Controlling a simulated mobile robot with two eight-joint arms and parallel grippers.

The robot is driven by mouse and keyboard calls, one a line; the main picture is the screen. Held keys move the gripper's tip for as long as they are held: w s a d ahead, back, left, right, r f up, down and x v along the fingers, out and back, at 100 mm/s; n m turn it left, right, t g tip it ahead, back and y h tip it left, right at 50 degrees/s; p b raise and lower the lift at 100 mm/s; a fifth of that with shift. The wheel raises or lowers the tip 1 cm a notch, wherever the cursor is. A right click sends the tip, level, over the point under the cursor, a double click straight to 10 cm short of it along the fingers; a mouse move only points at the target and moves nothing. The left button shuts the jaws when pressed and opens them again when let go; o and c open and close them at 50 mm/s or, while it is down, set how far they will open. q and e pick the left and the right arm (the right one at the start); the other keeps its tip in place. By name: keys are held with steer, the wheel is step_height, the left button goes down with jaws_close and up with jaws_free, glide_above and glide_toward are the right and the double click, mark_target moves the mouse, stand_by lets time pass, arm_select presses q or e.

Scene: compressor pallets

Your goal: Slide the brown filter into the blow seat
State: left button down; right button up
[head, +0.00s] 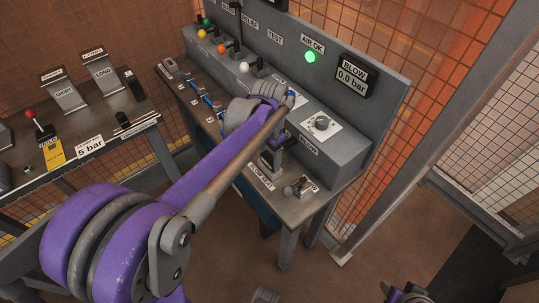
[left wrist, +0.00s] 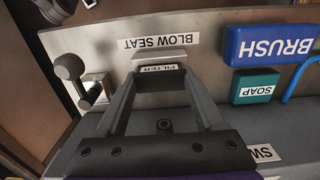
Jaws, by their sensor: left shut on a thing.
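My left gripper (head: 274,158) is at the front of the grey bench, by the BLOW SEAT label (head: 262,176). In the left wrist view its two fingers (left wrist: 160,82) are shut on a small block labelled FILTER (left wrist: 159,69). The block's brown colour does not show clearly. The filter is at a pale block-like seat (left wrist: 158,58), just beside the BLOW SEAT label, which reads upside down there. I cannot tell how far the filter is in the seat. Part of my right arm's end (head: 408,293) shows at the bottom edge; its fingers cannot be made out.
A ball-ended lever (left wrist: 72,72) stands beside the seat. A blue BRUSH block (left wrist: 268,46) and a teal SOAP block (left wrist: 255,87) lie on the other side. The panel has a green AIR OK light (head: 310,57) and a BLOW gauge (head: 352,77) reading 0.0 bar.

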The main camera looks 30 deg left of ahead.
mark_target(270, 159)
arm_select(q)
steer(key=shift+f, duration=0.15)
jaws_free()
step_height(270, 159, up, 11)
steer(key=p, duration=0.1)
stand_by(0.4)
steer(key=shift+f, duration=0.1)
steer(key=s+d+f+n+t+p, duration=0.2)
steer(key=s+d+p, duration=0.1)
steer(key=s, duration=0.4)
steer(key=s+d+f+n+t+p, duration=0.2)
steer(key=s+d+f+t+p, duration=0.1)
steer(key=s, duration=0.5)
steer(key=shift+s+d+n, duration=0.25)
steer(key=shift+d+n, duration=0.05)
steer(key=shift+d, duration=0.15)
